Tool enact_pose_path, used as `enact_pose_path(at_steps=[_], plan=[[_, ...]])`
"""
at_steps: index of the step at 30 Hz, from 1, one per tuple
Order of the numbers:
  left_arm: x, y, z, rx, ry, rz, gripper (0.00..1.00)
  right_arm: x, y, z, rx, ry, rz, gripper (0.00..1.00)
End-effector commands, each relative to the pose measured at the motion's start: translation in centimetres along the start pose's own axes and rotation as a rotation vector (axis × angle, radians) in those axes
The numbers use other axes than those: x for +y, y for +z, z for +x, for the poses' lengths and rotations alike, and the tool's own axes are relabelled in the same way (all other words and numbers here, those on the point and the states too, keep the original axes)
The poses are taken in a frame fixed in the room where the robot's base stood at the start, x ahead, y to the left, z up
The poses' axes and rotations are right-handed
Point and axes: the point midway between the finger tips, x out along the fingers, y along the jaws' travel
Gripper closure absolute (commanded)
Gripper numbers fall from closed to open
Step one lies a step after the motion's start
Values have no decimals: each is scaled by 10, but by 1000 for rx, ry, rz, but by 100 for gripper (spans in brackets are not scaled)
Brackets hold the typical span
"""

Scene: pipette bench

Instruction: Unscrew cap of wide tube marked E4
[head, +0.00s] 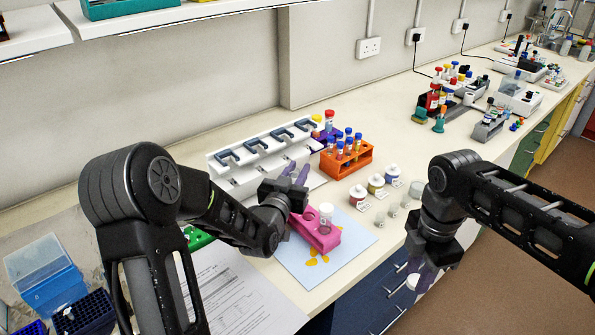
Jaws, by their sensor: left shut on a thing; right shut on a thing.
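A pink holder (326,240) lies on a light blue mat (350,252) at the bench front. A short wide tube with a white top (326,210) stands at it; whether that top is a cap is unclear, and no E4 mark is readable. My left gripper (295,173) is beside the holder's left end, its purple fingers pointing away from me. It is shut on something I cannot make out. My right gripper (419,280) points down in front of the bench edge, shut on a small white cap-like piece (412,282), mostly hidden by the fingers.
Behind are a white rack with dark clips (262,160) and an orange rack (346,160) of blue-capped tubes. Several small labelled jars (376,184) stand right of the mat. A printed sheet (230,285) and blue boxes (45,275) lie at front left.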

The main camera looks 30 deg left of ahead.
Motion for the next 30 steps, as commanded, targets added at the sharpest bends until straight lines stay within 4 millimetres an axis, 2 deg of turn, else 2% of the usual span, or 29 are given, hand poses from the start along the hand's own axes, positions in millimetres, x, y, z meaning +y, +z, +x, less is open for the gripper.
enact_pose_path(at_steps=[13,18,19,27,30], plan=[[0,11,0,-1,0,0,100,0,0,16,0,0,0,100],[0,10,0,-1,0,0,100,0,0,16,0,0,0,100],[0,10,0,-1,0,0,75,0,0,16,0,0,0,100],[0,10,0,-1,0,0,54,0,0,16,0,0,0,100],[0,10,0,-1,0,0,54,0,0,16,0,0,0,100]])
